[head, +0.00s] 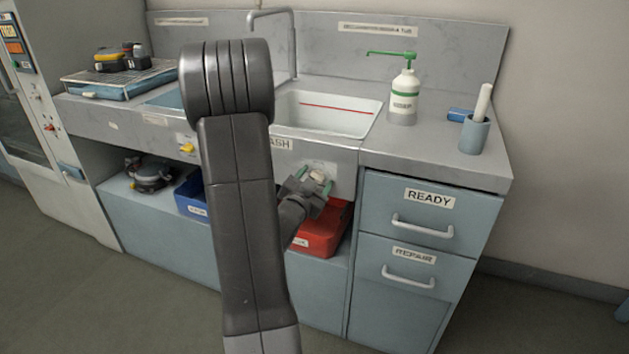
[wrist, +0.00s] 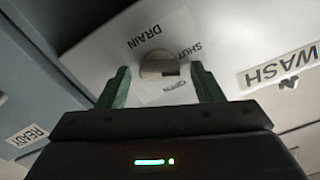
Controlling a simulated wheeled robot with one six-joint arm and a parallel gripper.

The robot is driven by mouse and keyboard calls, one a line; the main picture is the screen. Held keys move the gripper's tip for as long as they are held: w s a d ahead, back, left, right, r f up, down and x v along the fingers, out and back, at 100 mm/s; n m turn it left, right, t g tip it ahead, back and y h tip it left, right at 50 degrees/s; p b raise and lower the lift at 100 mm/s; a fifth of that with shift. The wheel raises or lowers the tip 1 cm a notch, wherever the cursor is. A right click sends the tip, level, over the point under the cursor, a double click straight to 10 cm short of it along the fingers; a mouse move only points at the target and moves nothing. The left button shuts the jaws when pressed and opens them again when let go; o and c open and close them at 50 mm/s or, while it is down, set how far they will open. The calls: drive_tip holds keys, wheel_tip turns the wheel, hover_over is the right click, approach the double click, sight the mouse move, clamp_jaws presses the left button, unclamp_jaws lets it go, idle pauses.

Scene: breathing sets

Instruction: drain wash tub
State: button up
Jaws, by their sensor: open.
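The wash tub (head: 339,129) is a white basin set in the counter, with a red line on its inner wall. I cannot tell its water level. Below it, on the front panel, is a pale round drain knob (wrist: 158,66) on a plate lettered DRAIN, SHUT and OPEN; it also shows in the head view (head: 318,176). Its setting is hard to tell. My gripper (wrist: 160,72) is open, with one green finger on each side of the knob and gaps showing. In the head view my gripper (head: 315,181) is at the panel; my arm hides part of the counter.
A red bin (head: 322,240) and a blue bin (head: 190,196) sit on the shelf below. READY (head: 429,200) and REPAIR drawers are to the right. A soap bottle (head: 403,97) and a cup (head: 474,135) stand on the counter. A yellow knob (head: 187,148) is farther left.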

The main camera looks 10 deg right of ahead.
drive_tip(key=c, duration=1)
drive_tip(key=shift+a+n+b, duration=0.1)
drive_tip(key=shift+n+b, duration=0.35)
drive_tip(key=shift+n, duration=2.05)
drive_tip(key=o, duration=1)
drive_tip(key=v, duration=1.3)
drive_tip(key=shift+s+a, duration=0.3)
